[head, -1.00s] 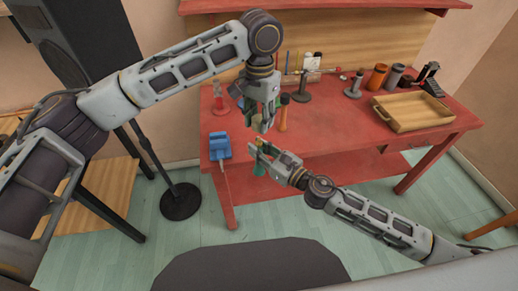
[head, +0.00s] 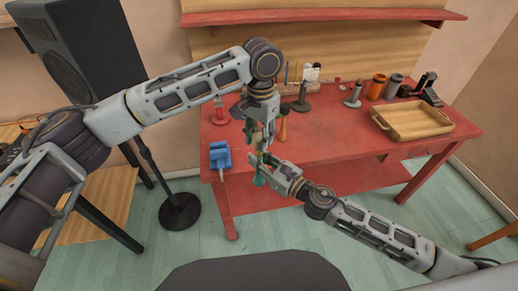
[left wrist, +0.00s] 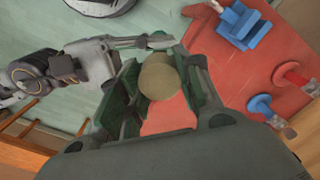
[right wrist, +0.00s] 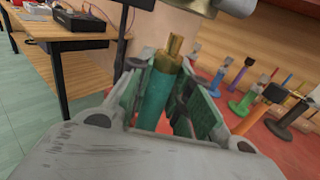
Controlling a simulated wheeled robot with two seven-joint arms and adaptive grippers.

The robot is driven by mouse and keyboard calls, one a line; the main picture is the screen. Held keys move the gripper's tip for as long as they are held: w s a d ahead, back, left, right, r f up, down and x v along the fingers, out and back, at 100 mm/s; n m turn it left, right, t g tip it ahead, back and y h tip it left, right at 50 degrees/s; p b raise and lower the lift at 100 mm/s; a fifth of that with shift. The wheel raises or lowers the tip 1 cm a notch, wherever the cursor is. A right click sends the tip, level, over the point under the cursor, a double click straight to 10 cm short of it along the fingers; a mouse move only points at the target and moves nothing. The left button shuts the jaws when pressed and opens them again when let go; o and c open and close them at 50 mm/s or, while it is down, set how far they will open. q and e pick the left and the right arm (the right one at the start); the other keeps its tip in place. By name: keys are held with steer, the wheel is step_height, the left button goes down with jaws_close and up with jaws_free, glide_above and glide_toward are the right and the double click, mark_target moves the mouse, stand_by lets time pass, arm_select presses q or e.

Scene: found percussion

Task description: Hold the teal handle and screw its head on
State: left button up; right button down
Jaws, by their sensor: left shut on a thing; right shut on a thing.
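My right gripper (right wrist: 172,110) is shut on the teal handle (right wrist: 156,98), which stands roughly upright with a brass-coloured end (right wrist: 174,46) on top. In the head view the handle's lower end (head: 259,181) shows below my right gripper (head: 268,163). My left gripper (head: 262,142) is above it, fingers pointing down. In the left wrist view my left gripper (left wrist: 160,95) is shut on a round tan head (left wrist: 160,80). Whether the head touches the brass end is hidden.
The red table (head: 320,150) holds a blue vise (head: 220,155) at its front left, a wooden tray (head: 412,122) at right, and several upright tools and cans at the back. A black speaker (head: 80,45) on a stand is at left.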

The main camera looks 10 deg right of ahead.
arm_select(q)
steer(key=shift+f, duration=0.1)
stand_by(0.6)
steer(key=shift+f, duration=0.8)
steer(key=shift+f, duration=0.55)
stand_by(0.8)
